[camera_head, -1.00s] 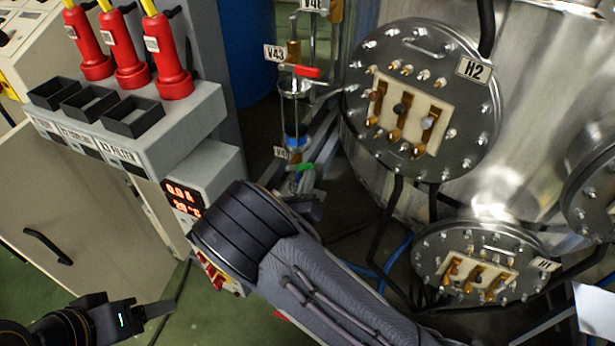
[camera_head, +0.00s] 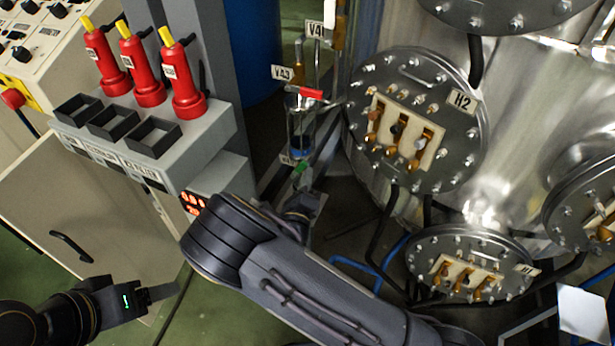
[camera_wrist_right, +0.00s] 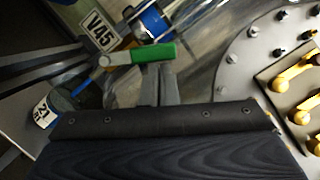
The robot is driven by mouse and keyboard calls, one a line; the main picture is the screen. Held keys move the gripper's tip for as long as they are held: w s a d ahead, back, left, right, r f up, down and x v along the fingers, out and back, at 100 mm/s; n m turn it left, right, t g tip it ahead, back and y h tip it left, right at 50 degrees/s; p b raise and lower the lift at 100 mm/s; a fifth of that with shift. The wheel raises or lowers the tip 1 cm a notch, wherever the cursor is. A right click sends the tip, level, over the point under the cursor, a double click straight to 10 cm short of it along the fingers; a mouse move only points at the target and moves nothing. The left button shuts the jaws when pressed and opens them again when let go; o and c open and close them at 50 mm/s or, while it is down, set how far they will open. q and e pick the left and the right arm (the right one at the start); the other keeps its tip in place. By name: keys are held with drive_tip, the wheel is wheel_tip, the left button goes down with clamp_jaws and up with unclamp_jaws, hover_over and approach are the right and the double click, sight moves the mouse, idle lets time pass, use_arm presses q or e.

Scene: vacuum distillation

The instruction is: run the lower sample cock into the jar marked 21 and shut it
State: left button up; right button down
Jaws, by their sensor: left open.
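The lower sample cock, tagged V45 (camera_wrist_right: 98,30), has a green lever (camera_wrist_right: 140,53) that lies slanted across the pipe in the right wrist view. The lever also shows in the head view (camera_head: 301,168). My right gripper (camera_wrist_right: 160,68) has its fingers together, with the tips at the lever's lower edge; whether they touch is unclear. The jar marked 21 (camera_wrist_right: 43,114) stands at the left in the wrist view, with blue at its far side. The glass receiver (camera_head: 299,125) above the cock has blue liquid low in it. My left gripper (camera_head: 158,294) is open and empty, at lower left.
An upper cock with a red lever (camera_head: 311,93), tagged V43 (camera_head: 282,73), sits above the glass. Flange H2 (camera_head: 465,100) and the steel vessel stand close to the right. A grey control box with red handles (camera_head: 185,95) stands left.

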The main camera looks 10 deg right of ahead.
idle(0.5)
use_arm(q)
drive_tip(key=shift+f+b, duration=0.65)
drive_tip(key=shift+b, duration=0.05)
use_arm(e)
drive_tip(key=v, duration=0.8)
drive_tip(key=shift+w, duration=0.1)
idle(2.1)
